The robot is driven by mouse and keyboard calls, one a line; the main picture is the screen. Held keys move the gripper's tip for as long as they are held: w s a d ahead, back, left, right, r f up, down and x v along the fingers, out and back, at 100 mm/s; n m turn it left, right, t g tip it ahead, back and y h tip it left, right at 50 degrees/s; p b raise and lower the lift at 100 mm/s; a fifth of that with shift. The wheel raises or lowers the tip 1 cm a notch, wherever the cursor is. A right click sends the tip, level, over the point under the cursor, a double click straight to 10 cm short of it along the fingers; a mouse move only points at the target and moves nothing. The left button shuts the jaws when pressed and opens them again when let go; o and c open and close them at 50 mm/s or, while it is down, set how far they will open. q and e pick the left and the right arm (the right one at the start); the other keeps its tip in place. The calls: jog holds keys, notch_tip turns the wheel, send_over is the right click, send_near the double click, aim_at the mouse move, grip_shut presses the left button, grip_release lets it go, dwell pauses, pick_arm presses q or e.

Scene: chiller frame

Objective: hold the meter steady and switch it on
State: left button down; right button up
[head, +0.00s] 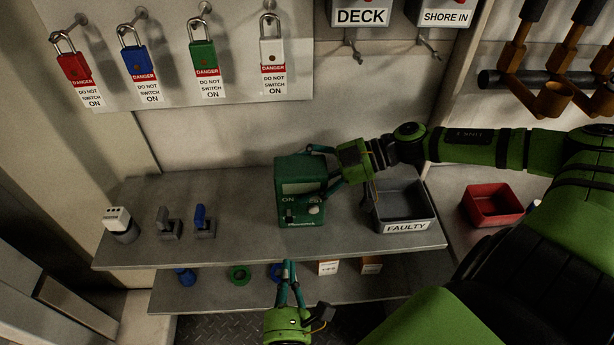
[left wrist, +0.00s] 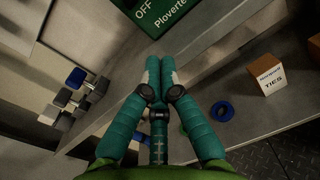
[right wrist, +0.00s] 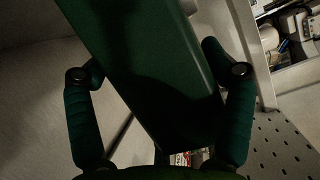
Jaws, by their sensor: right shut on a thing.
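The green meter (head: 300,164) stands on the grey shelf in the head view, with a pale display window, the word ON on its face and a small pale knob (head: 314,210) low on the right. My right gripper (head: 328,170) is shut on the meter from the right; the right wrist view shows the meter (right wrist: 150,65) between its fingers. My left gripper (head: 287,268) is shut and empty, below and in front of the meter, apart from it. In the left wrist view its fingertips (left wrist: 160,62) are together, and the meter (left wrist: 167,15) shows OFF at the top edge.
A grey FAULTY bin (head: 405,227) stands right of the meter, a red bin (head: 492,204) farther right. Small switches (head: 203,222) stand at the shelf's left. The lower shelf (head: 205,290) holds rings and small boxes. Padlocks with danger tags (head: 203,62) hang above.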

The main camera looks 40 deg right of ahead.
aim_at(289, 220)
jog(key=shift+s+f, duration=0.2)
jog(key=shift+f, duration=0.15)
pick_arm(q)
jog(key=shift+w+d+r+n+y, duration=0.1)
jog(key=shift+w+d+r+n, duration=0.55)
jog(key=shift+w, duration=0.25)
jog(key=shift+w+d+r+n+y, duration=0.1)
jog(key=shift+w+d+r+n, duration=0.3)
jog(key=shift+w+d+n, duration=0.35)
jog(key=shift+w+d+r+n+y, duration=0.1)
jog(key=shift+w+d+r+n, duration=0.45)
jog(key=shift+w+d, duration=0.4)
jog(key=shift+w+a+r, duration=0.1)
jog(key=shift+a, duration=0.05)
jog(key=shift+r, duration=0.8)
jog(key=shift+f+v, duration=0.2)
jog(key=shift+v, duration=1.3)
jog(key=shift+f+v, duration=0.15)
jog(key=shift+v, duration=1.35)
pick_arm(e)
jog(key=o, duration=1.4)
jog(key=shift+w, duration=0.15)
